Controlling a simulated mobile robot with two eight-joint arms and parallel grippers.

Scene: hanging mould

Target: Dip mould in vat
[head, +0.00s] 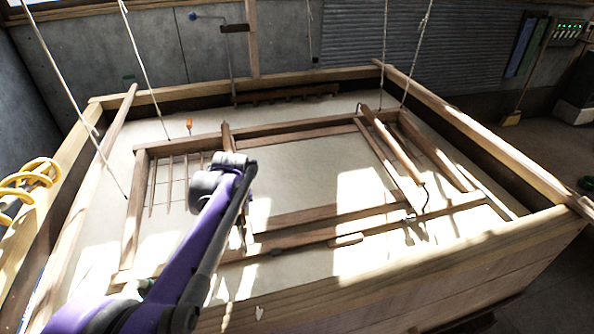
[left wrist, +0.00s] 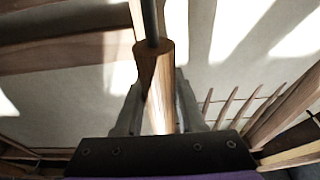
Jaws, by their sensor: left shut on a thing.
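The mould (head: 285,217) is a large dark wooden frame with crossbars, hanging from several ropes inside the vat. The vat (head: 440,265) is a wide wooden box filled with pale, cloudy liquid (head: 310,165). The mould lies low and nearly level over the liquid; I cannot tell whether it touches. My left arm reaches in from the lower left over the mould. In the left wrist view my left gripper (left wrist: 157,108) is shut around a round wooden handle (left wrist: 154,68) with a dark rod at its end. In the head view my arm hides that grip. My right gripper is not in view.
Ropes (head: 145,65) run up from the mould at both sides. A yellow coiled hose (head: 35,178) is at the left edge. A wooden post (head: 252,40) stands behind the vat. A control box with green lights (head: 568,31) is at the far right. Floor is open at right.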

